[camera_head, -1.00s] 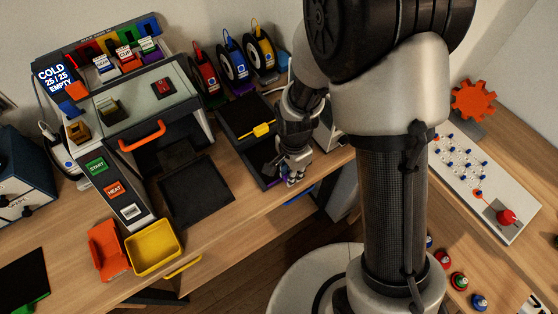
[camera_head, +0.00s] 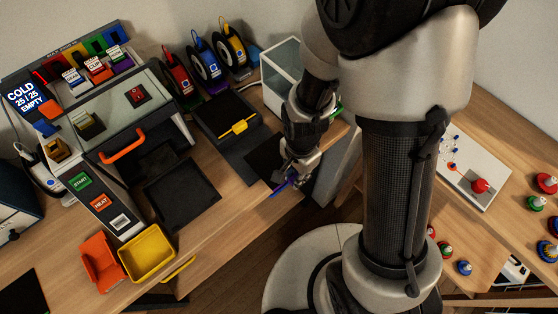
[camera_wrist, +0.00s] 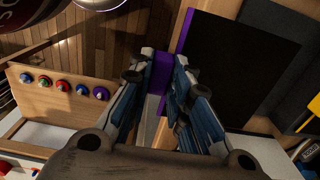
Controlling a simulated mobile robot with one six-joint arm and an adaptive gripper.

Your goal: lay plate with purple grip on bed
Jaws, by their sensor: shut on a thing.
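My gripper (camera_head: 287,183) is shut on the purple grip (camera_wrist: 161,75) of a black plate. The plate (camera_wrist: 240,65) extends to the right of the fingers in the wrist view. In the head view the plate (camera_head: 264,156) is partly hidden by my gripper and sits to the right of the dark rack; whether it is clear of the table cannot be told. A bare black square bed (camera_head: 182,195) lies in front of the printer's open mouth, to the left of my gripper.
A plate with a yellow grip (camera_head: 238,128) lies on the dark rack (camera_head: 239,155). The printer (camera_head: 130,100) has an orange handle (camera_head: 123,146). A yellow bin (camera_head: 147,253) and an orange bin (camera_head: 100,262) stand near the front edge. A glass-sided box (camera_head: 284,70) stands behind my gripper.

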